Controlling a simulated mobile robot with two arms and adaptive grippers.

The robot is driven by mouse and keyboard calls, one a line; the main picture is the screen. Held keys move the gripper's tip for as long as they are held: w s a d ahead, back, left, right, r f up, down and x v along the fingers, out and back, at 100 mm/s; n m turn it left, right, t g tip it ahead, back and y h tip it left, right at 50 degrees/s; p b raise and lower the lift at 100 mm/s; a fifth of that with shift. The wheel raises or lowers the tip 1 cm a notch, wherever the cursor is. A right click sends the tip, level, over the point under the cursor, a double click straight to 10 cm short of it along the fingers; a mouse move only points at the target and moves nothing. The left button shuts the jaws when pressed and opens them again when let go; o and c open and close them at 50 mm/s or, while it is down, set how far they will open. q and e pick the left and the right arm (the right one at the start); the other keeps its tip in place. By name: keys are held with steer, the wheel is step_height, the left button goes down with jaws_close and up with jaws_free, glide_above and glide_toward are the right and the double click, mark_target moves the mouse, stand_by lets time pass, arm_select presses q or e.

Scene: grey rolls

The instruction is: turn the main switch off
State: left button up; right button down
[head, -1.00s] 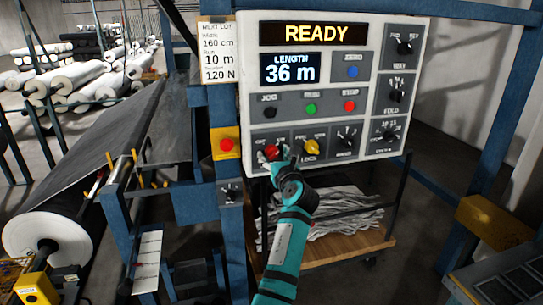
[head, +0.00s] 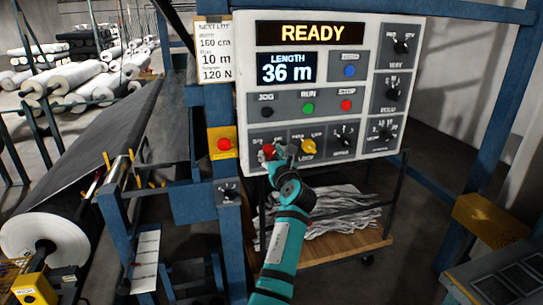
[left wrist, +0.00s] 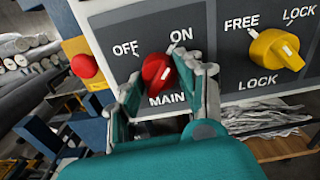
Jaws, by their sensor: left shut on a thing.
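The main switch is a red rotary knob (left wrist: 157,70) at the lower left of the white control panel (head: 420,90). The left wrist view shows it below the labels OFF and ON and above MAIN. A white mark shows on the knob, but I cannot tell for sure which label it points to. My left gripper (left wrist: 164,76) is shut on the knob, one finger on each side. In the head view the left gripper (head: 277,157) partly covers the knob. My right gripper is not in view.
A yellow lock knob (left wrist: 277,55) sits just right of the main switch. A red button on a yellow box (head: 223,144) is to the left. The display (head: 311,33) reads READY. A cart with grey cloth (head: 325,218) stands below the panel.

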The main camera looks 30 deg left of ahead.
arm_select(q)
steer(key=n, duration=0.4)
steer(key=n+b, duration=0.1)
steer(key=n, duration=0.2)
steer(key=shift+n, duration=0.4)
steer(key=n+b, duration=0.2)
steer(key=n, duration=0.3)
steer(key=shift+b, duration=0.4)
steer(key=shift+r+n+b, duration=0.1)
steer(key=shift+n+b, duration=1)
steer(key=shift+n, duration=1.1)
steer(key=o, duration=1.2)
steer(key=shift+c, duration=0.2)
steer(key=shift+d, duration=0.1)
